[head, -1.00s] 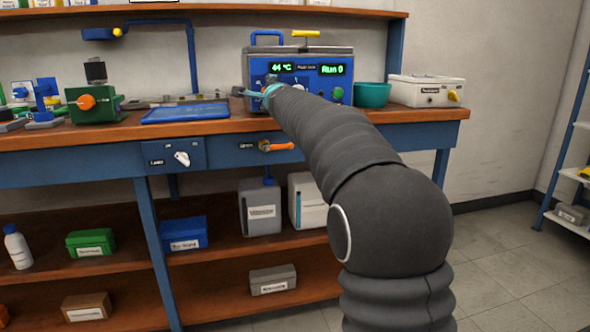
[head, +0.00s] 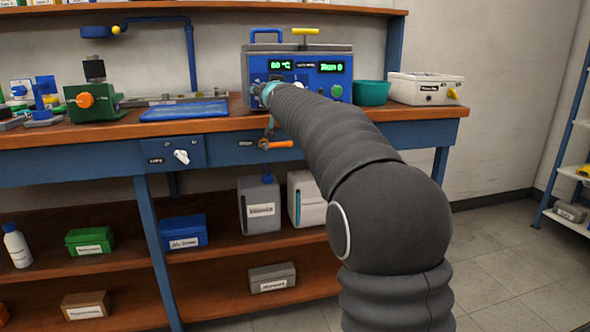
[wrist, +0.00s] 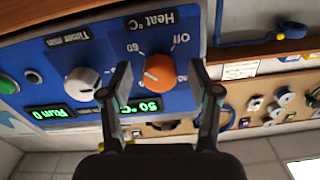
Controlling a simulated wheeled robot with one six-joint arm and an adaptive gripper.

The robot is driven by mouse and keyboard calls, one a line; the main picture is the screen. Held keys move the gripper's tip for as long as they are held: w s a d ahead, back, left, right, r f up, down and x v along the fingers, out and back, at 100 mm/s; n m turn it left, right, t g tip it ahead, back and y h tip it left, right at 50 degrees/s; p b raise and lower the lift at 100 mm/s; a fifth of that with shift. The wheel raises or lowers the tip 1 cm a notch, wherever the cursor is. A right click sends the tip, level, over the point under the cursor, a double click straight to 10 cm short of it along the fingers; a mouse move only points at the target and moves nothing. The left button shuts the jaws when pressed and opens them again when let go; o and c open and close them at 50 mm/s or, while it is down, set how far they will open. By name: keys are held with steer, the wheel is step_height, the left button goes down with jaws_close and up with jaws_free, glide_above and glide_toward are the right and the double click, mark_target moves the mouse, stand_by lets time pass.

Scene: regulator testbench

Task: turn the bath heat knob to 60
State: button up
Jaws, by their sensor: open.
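The blue bath unit (head: 258,62) stands at the back of the bench. Its orange heat knob (wrist: 160,73) shows upside down in the wrist view, and its white pointer line points left there. The "60" mark (wrist: 133,48) lies up and left of the knob. My gripper (wrist: 161,78) is open, with one finger on each side of the heat knob; contact cannot be told. My arm hides the knob in the head view.
The white timer knob (wrist: 83,83) is close beside one finger. A teal bowl (head: 372,93) and a white box (head: 426,89) stand right of the unit. A blue tray (head: 185,111) lies to the left. An orange-handled valve (head: 277,144) is below the bench edge.

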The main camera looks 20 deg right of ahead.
steer(key=n, duration=1.3)
steer(key=shift+p, duration=0.4)
steer(key=n+p, duration=0.1)
steer(key=n, duration=0.5)
steer(key=shift+n, duration=0.4)
steer(key=n+p, duration=0.1)
steer(key=n, duration=0.5)
steer(key=shift+p, duration=0.35)
steer(key=s+b, duration=0.2)
steer(key=s, duration=1.2)
steer(key=s+f+m+g, duration=0.5)
steer(key=s+f+m, duration=0.5)
steer(key=s, duration=0.5)
steer(key=shift+f+m+p, duration=0.3)
steer(key=shift+f+p, duration=0.05)
steer(key=shift+f, duration=0.5)
steer(key=shift+w, duration=0.1)
